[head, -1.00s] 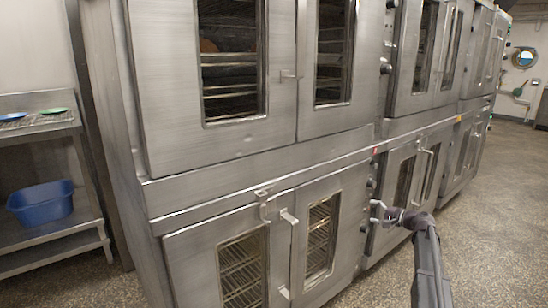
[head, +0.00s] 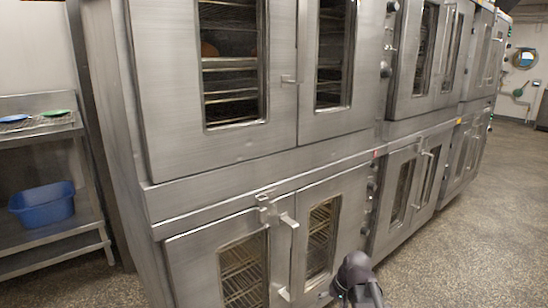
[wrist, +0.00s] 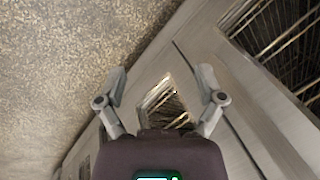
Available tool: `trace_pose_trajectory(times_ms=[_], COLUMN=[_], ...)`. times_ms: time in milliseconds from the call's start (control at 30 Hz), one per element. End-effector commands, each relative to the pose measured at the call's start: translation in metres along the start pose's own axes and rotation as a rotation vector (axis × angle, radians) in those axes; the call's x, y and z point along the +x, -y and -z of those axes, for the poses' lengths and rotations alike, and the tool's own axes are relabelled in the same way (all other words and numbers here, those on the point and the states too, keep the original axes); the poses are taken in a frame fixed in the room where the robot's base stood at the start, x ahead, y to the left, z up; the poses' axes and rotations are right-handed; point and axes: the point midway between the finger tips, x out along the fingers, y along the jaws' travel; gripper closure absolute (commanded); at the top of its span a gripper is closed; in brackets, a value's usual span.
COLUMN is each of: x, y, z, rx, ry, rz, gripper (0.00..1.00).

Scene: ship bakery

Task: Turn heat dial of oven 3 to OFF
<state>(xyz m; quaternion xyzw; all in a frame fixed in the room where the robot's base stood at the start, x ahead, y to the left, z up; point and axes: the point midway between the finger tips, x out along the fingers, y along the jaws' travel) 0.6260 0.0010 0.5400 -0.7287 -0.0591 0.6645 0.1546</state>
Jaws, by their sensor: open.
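Small dark dials run down the narrow control panels beside the oven doors. In the head view there is an upper dial (head: 386,69) right of the top doors and a lower dial (head: 371,187) right of the bottom doors. I cannot tell which oven is number 3, nor read any dial setting. My gripper (wrist: 162,78) is open and empty in the wrist view, with its fingers spread over a tilted view of oven front and floor. In the head view it is low, in front of the bottom doors, below the lower dial, its fingers mostly hidden. No dial shows clearly between the fingers.
Stacked steel ovens (head: 215,160) line the aisle, with door handles (head: 288,222) sticking out from the lower doors. A steel shelf (head: 40,240) with a blue tub (head: 42,205) stands at left. The speckled floor (head: 470,230) is open at right.

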Motion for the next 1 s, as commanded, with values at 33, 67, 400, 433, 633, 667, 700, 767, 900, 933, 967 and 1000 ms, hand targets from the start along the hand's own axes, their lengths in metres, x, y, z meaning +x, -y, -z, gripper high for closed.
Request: trace_pose_trajectory(times_ms=[33, 67, 400, 433, 633, 667, 700, 767, 900, 933, 967, 1000], x=[0.0, 0.0, -0.003, -0.004, -0.018, -0.02, -0.023, -0.029, -0.043, -0.046, -0.05, -0.054], y=[0.0, -0.001, -0.011, -0.011, -0.009, -0.008, -0.007, -0.005, -0.001, 0.0, 0.001, 0.003], z=[-0.018, -0.025, -0.079, -0.084, -0.087, -0.087, -0.086, -0.086, -0.085, -0.085, -0.084, -0.084], rx=[-0.022, -0.033, -0.12, -0.126, -0.137, -0.137, -0.136, -0.136, -0.136, -0.136, -0.136, -0.136], ry=[0.013, 0.021, 0.08, 0.084, 0.093, 0.093, 0.092, 0.092, 0.092, 0.092, 0.092, 0.092], rz=[-0.039, -0.063, -0.26, -0.276, -0.307, -0.306, -0.306, -0.306, -0.305, -0.305, -0.305, -0.304], gripper=[0.13, 0.13, 0.13, 0.13, 0.13, 0.13, 0.13, 0.13, 0.13, 0.13, 0.13, 0.13])
